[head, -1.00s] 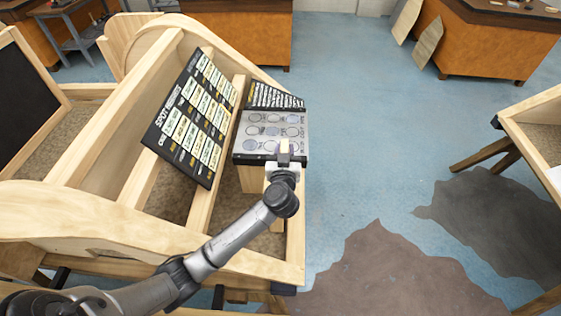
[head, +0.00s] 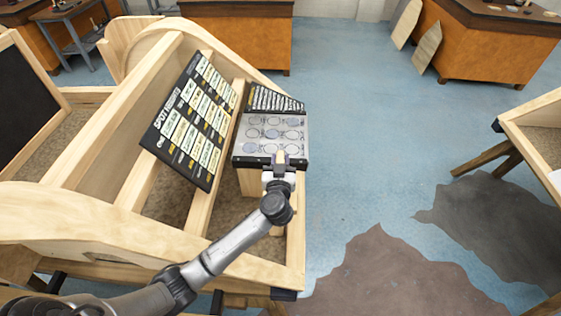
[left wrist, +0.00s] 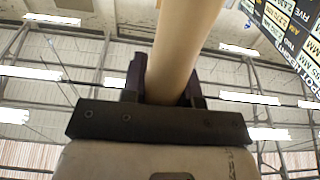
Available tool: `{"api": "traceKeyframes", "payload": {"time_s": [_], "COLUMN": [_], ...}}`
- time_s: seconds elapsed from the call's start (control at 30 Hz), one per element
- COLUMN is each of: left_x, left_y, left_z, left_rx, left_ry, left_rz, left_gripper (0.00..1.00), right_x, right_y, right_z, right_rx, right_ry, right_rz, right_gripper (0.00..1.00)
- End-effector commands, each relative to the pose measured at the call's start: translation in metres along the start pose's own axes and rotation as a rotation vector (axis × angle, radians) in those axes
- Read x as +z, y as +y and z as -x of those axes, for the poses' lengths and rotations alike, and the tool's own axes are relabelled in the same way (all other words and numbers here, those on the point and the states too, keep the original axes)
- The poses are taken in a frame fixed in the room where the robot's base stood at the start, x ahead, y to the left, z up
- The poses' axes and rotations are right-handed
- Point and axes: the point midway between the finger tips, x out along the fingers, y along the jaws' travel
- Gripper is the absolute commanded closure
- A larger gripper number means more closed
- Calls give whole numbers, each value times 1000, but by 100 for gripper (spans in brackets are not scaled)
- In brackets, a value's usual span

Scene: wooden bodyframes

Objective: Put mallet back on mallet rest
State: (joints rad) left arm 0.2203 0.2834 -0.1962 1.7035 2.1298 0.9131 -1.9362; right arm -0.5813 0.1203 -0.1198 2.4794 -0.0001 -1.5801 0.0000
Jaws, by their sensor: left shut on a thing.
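My left gripper (head: 279,168) is at the front edge of a grey panel marked with circles, at the right end of the wooden bench frame. In the left wrist view my left gripper (left wrist: 165,85) is shut around a smooth pale wooden handle, taken as the mallet (left wrist: 178,45), which runs up out of the picture. In the head view only a small tan piece of the mallet (head: 280,156) shows at the fingers. The mallet's head is out of view or hidden. I cannot make out the mallet rest. My right gripper is not in view.
The grey panel (head: 272,128) sits in the wooden frame (head: 120,115). A black sign with rows of cards (head: 193,120) leans left of it. Another wooden bench (head: 540,120) stands at the right. The blue floor (head: 370,130) between them is open.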

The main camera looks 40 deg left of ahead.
Motion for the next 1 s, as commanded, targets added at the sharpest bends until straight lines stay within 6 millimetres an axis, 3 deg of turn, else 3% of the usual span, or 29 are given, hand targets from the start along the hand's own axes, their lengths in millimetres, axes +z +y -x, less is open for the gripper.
{"api": "traceKeyframes", "payload": {"time_s": [0.07,0.1,0.33,0.67,1.0], "left_x": [1,2,2,0,-1], "left_y": [0,0,0,0,0], "left_z": [0,0,0,0,56], "left_rx": [0,1,0,0,2], "left_ry": [0,-1,-1,1,-2], "left_rz": [-1,-1,-1,1,-1], "left_gripper": [100,70,48,47,47], "right_x": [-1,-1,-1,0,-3], "right_y": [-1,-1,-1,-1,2], "right_z": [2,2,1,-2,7], "right_rx": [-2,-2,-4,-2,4], "right_ry": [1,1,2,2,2], "right_rz": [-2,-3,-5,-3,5], "right_gripper": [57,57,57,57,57]}}
